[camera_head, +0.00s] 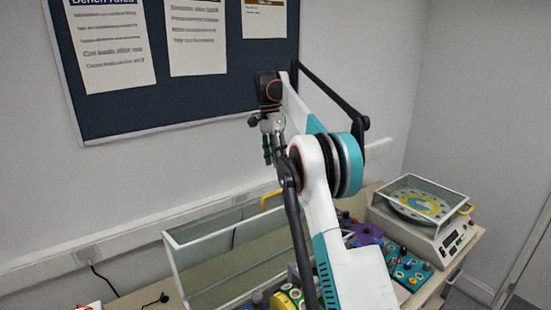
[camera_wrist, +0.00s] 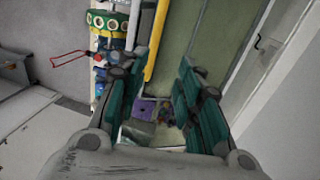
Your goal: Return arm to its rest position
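My gripper (camera_head: 268,150) hangs in the air in front of the dark notice board, high above the bench, with teal finger pads pointing down. In the wrist view my gripper (camera_wrist: 168,62) has its two fingers well apart, with nothing held between them. My white and teal arm rises from the bottom of the head view and bends at a large teal joint. The arm hides part of the bench.
A clear-walled box (camera_head: 215,262) with a yellow handle stands below my gripper. At right are a machine under a clear cover (camera_head: 432,228), a blue block with knobs (camera_head: 408,268) and a purple object (camera_head: 367,235). The notice board (camera_head: 110,105) hangs behind.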

